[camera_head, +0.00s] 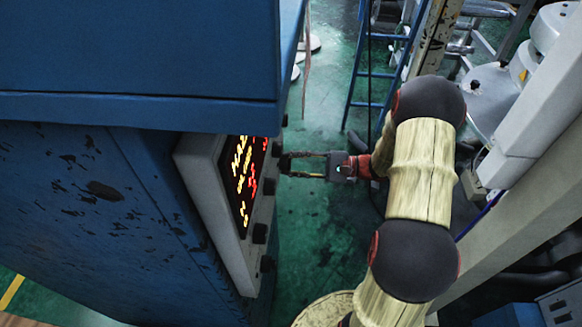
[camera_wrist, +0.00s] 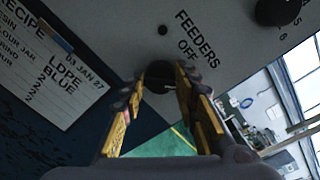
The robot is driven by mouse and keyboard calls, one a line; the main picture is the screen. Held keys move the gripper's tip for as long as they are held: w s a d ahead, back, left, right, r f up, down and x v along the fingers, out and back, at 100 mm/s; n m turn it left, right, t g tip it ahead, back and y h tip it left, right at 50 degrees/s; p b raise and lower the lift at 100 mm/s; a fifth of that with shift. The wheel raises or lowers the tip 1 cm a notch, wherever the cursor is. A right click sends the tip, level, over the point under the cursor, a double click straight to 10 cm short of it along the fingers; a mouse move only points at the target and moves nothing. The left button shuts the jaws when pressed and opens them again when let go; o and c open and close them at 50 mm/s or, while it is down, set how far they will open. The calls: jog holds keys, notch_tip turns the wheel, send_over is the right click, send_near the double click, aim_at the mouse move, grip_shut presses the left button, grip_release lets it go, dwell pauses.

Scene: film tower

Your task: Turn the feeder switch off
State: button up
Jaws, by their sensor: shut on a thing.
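The feeder switch is a round black knob (camera_wrist: 160,75) on a light grey panel, beside the printed words "FEEDERS" and "OFF" in the wrist view. My gripper (camera_wrist: 157,86) has its two yellow-edged fingers on either side of this knob and is shut on it. Part of the knob is hidden by the fingertips. In the head view, my gripper (camera_head: 287,163) reaches left to the edge of the grey control panel (camera_head: 196,158), at the upper of several black knobs. Which way the knob points cannot be made out.
Another black knob (camera_wrist: 283,10) sits at the upper right of the wrist view. Lower panel knobs (camera_head: 260,233) show in the head view. A paper recipe card (camera_wrist: 50,62) is at the left. A blue cabinet (camera_head: 140,50) overhangs the panel. A blue ladder (camera_head: 375,70) stands behind.

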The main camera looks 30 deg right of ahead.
jog(key=n+b, duration=0.8)
jog(key=n, duration=0.1)
jog(key=shift+n, duration=0.3)
jog(key=shift+r, duration=0.1)
dwell(0.4)
jog(key=o, duration=1.1)
jog(key=v, duration=1.2)
jog(key=shift+s+a, duration=0.1)
jog(key=shift+s, duration=0.1)
